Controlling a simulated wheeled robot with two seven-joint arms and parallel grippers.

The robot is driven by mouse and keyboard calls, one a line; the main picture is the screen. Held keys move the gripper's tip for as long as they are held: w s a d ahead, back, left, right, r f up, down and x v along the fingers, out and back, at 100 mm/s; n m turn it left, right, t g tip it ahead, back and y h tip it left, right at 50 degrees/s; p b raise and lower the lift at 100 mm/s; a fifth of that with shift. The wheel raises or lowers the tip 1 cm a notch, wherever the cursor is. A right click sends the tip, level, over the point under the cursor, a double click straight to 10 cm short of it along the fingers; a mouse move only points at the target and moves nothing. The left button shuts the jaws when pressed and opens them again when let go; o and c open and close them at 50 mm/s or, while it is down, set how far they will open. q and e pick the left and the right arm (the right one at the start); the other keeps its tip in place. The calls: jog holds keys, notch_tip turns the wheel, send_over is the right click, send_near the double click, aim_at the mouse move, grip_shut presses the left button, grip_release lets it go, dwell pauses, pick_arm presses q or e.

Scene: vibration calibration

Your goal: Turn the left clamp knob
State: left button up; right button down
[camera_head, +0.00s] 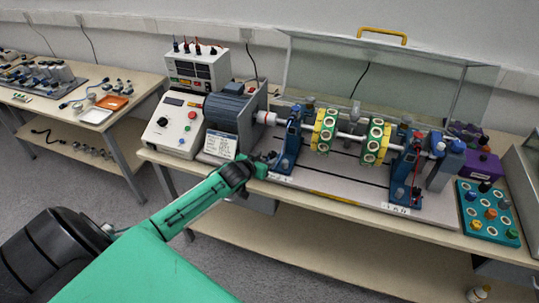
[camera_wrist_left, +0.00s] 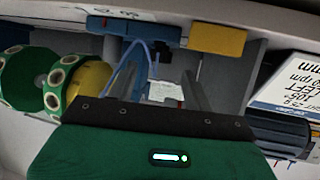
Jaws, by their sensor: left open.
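The left blue bearing stand (camera_head: 289,145) stands upright on the rig's base plate, with the shaft passing through it. A small dark part (camera_head: 270,157) shows low beside this stand, close to my gripper; I cannot tell for sure whether it is the clamp knob. My left gripper (camera_head: 258,166) is at the front left of the stand, low over the plate's front edge. In the left wrist view its fingers (camera_wrist_left: 168,90) are apart, with a pale and black part showing between them. Contact is unclear. My right gripper is not in view.
Two green-and-yellow discs (camera_head: 326,131) sit on the shaft right of the left stand. The right blue stand (camera_head: 405,172), a motor (camera_head: 229,109), a control box (camera_head: 174,126) and a labelled card (camera_head: 220,146) are nearby. A clear cover (camera_head: 420,75) stands behind.

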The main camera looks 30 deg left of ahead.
aim_at(272, 155)
pick_arm(q)
jog(key=shift+x, duration=1.9)
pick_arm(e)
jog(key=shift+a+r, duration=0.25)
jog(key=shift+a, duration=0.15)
pick_arm(q)
jog(key=c, duration=1)
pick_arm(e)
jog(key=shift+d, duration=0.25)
pick_arm(q)
jog(key=shift+d, duration=0.1)
